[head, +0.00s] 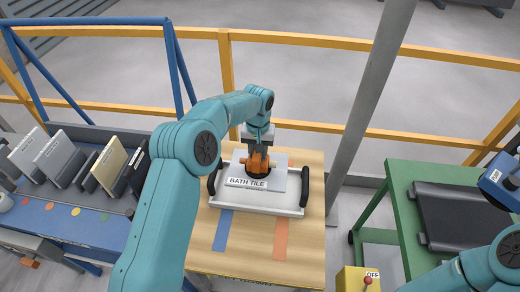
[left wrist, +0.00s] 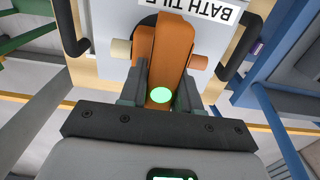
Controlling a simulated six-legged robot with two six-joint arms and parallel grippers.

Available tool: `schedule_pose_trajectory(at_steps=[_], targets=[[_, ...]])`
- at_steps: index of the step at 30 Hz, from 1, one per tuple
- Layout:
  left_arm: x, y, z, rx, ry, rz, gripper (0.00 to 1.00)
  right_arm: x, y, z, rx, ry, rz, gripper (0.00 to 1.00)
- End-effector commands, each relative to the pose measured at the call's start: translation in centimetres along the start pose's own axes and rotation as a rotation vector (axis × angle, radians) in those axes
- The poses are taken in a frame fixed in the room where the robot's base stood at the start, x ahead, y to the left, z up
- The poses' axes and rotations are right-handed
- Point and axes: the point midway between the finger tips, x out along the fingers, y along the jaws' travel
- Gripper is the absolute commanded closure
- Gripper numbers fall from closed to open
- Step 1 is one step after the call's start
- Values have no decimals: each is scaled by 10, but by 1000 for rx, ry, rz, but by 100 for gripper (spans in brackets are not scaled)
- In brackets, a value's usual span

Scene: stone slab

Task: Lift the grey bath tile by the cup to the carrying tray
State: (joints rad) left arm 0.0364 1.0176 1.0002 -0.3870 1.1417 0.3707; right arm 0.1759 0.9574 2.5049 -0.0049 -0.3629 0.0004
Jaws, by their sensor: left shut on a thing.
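The grey bath tile (head: 278,181), with a white "BATH TILE" label, is over the white carrying tray (head: 262,208) with black handles. I cannot tell whether it rests on the tray or hangs just above it. The cup (head: 258,164), with an orange grip and a black base, is on top of the tile. My left gripper (head: 259,147) is shut on the cup from above. In the left wrist view its fingers (left wrist: 160,98) close on the orange grip (left wrist: 172,48), which shows a green light. My right gripper is not in view; only part of that arm shows at bottom right.
The tray stands on a wooden table (head: 300,255) with blue and orange strips. A blue rack (head: 70,225) with several upright tiles is at left. A green bench (head: 405,185) with a dark slab is at right. Yellow rails and a grey post (head: 370,95) stand behind.

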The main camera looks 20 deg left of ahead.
Motion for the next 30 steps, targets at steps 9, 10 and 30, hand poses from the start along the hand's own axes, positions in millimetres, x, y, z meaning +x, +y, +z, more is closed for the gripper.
schedule_pose_trajectory(at_steps=[9,10,30], targets=[[-2,4,-4,0,5,1,100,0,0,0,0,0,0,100],[-2,4,-4,0,5,1,100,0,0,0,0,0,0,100],[15,5,-6,0,5,1,100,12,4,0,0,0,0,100]])
